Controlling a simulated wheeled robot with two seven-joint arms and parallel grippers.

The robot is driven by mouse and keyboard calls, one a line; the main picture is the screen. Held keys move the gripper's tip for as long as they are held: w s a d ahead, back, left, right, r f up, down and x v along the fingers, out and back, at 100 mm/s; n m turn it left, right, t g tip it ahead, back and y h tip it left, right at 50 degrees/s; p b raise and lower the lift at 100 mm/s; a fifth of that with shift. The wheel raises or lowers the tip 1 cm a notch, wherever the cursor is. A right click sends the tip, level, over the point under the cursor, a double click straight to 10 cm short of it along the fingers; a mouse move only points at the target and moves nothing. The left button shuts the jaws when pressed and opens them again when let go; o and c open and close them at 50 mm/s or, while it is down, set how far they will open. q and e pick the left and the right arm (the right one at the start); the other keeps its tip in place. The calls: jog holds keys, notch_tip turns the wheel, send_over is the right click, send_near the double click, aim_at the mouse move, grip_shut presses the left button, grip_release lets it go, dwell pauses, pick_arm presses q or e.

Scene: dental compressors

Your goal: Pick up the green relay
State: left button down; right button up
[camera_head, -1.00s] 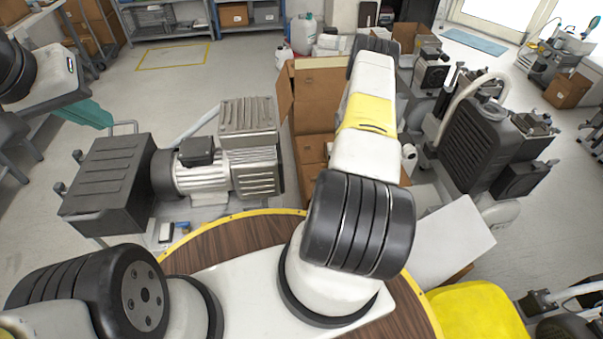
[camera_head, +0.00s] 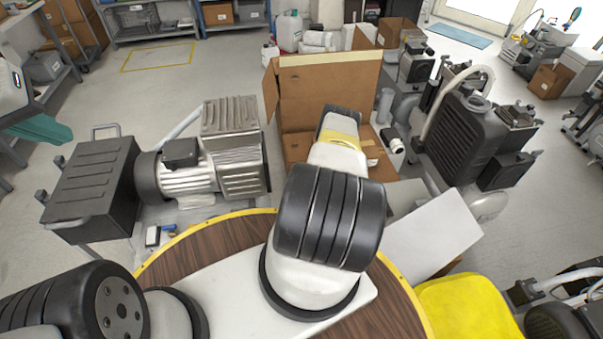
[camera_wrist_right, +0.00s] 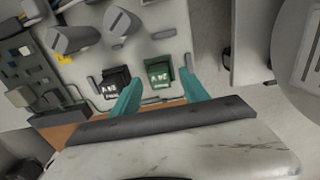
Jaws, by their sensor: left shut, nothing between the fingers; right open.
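The green relay (camera_wrist_right: 158,72) is a small dark green block with white markings, on a pale panel in the right wrist view. My right gripper (camera_wrist_right: 160,79) is open, its two teal fingers spread with the relay ahead of and between their tips. I see no contact; the depth gap is hard to judge. A similar black relay (camera_wrist_right: 114,82) sits just left of it, close to the left finger. In the head view my left gripper (camera_head: 42,130) is shut and empty at the left edge, away from the relay. The relay and right gripper are not visible in the head view.
Grey parts (camera_wrist_right: 75,40) and a dark circuit board (camera_wrist_right: 30,75) lie left of the relays. An open cardboard box (camera_head: 325,95) stands beyond my right arm. A compressor (camera_head: 190,170) is at left, a black unit (camera_head: 465,130) at right.

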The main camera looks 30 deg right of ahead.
jog(key=shift+f, duration=0.4)
grip_shut()
jog(key=shift+r, duration=0.15)
